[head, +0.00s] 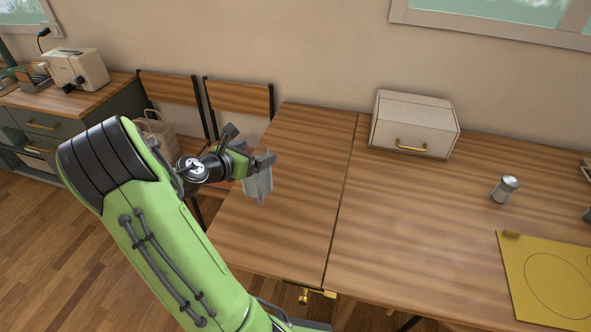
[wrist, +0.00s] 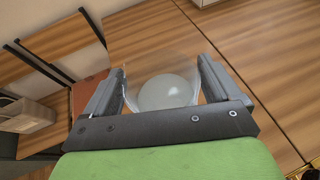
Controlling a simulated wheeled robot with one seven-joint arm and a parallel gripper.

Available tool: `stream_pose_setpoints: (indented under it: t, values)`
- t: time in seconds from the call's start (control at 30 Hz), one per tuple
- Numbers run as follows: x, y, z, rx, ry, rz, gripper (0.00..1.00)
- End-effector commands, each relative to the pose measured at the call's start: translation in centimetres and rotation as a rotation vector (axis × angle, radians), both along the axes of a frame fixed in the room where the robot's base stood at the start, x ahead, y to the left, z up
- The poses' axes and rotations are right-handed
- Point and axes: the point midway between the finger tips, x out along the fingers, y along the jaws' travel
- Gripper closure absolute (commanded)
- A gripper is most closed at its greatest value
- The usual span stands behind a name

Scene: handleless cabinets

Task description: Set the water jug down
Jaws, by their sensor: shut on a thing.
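The water jug (head: 259,188) is a clear, see-through vessel, seen in the head view below my gripper (head: 263,162), near the left edge of the wooden table (head: 285,215). My gripper is shut on the jug. In the wrist view the jug (wrist: 163,88) sits between the two grey fingers of my gripper (wrist: 160,68), with its pale round base showing through. The wooden tabletop (wrist: 145,35) shows beyond it. I cannot tell whether the jug's base touches the table. My gripper hides part of the jug in the head view.
A white box with a gold handle (head: 413,126) stands at the table's back. A can (head: 504,189) and a yellow board (head: 548,277) are at the right. Chairs (head: 240,97) stand behind the left edge. The table's middle is clear, crossed by a seam.

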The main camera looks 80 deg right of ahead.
Motion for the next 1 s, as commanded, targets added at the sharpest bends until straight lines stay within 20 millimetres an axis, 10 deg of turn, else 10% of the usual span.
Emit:
stream_pose_setpoints:
  t: [0.33, 1.0]
  values:
    - [-5.2, -1.8, 0.6, -0.008, 0.002, -0.097, 0.95]
    - [-5.3, -1.8, -9.3, -0.008, 0.003, -0.099, 0.95]
